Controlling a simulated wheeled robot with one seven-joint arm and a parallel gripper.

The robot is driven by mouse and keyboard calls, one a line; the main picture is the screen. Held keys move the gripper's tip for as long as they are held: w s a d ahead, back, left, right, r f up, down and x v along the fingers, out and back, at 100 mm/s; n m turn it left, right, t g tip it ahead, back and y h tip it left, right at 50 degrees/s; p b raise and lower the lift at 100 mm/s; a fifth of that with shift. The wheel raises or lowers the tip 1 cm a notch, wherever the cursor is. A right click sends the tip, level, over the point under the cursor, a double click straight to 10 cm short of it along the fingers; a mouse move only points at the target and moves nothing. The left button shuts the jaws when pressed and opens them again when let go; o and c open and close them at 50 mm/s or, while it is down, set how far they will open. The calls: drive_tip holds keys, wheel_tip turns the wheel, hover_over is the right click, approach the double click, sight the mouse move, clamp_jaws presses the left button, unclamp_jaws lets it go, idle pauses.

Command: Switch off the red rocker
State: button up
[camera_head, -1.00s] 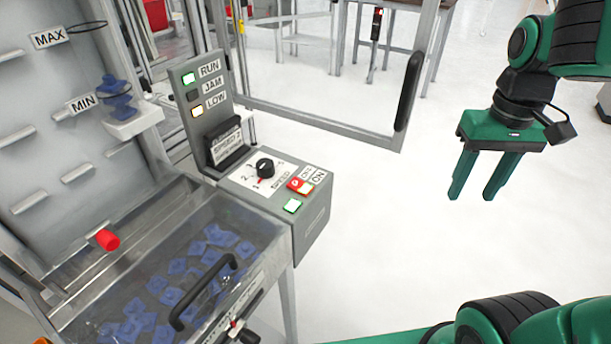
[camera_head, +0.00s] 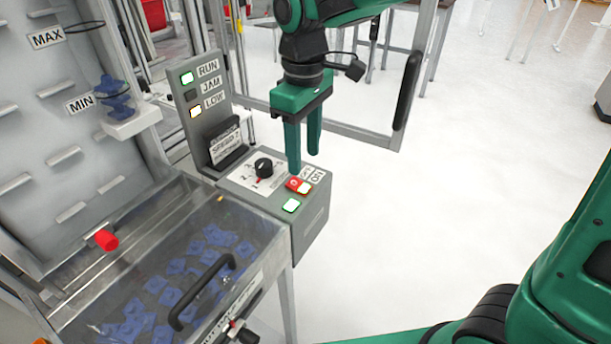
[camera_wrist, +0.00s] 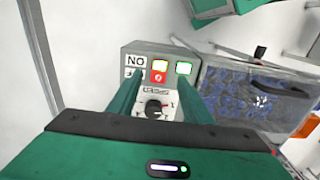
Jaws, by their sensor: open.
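The red rocker (camera_head: 298,186) sits on the sloped top of the grey control box, beside the ON/OFF labels. One part of it is lit pale. In the wrist view the rocker (camera_wrist: 159,76) shows between my fingers, with a lit yellow-white half and a red half. My gripper (camera_head: 303,162) is green, points down and is open and empty. In the head view its fingertips appear just above and behind the rocker; I cannot tell the exact gap. A green-lit square button (camera_head: 291,205) is in front of the rocker.
A black speed knob (camera_head: 264,167) is left of the rocker. An upright panel (camera_head: 205,110) with RUN and LOW lamps lit stands behind. A clear-lidded bin (camera_head: 190,270) of blue parts is at front left. Open floor lies to the right.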

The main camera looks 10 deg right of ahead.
sight(305, 188)
wheel_tip(305, 188, down, 7)
drive_tip(key=shift+f, duration=0.15)
idle(0.4)
drive_tip(key=c, duration=1.1)
drive_tip(key=shift+o, duration=0.2)
drive_tip(key=shift+w+a+g+h, duration=0.15)
drive_tip(key=shift+a+g+h, duration=0.05)
drive_tip(key=shift+g+h, duration=0.3)
drive_tip(key=shift+w+a+g+h, duration=0.15)
drive_tip(key=shift+g+h, duration=0.25)
drive_tip(key=shift+h, duration=0.2)
drive_tip(key=shift+r, duration=0.2)
drive_tip(key=o, duration=1.1)
drive_tip(key=shift+c, duration=0.2)
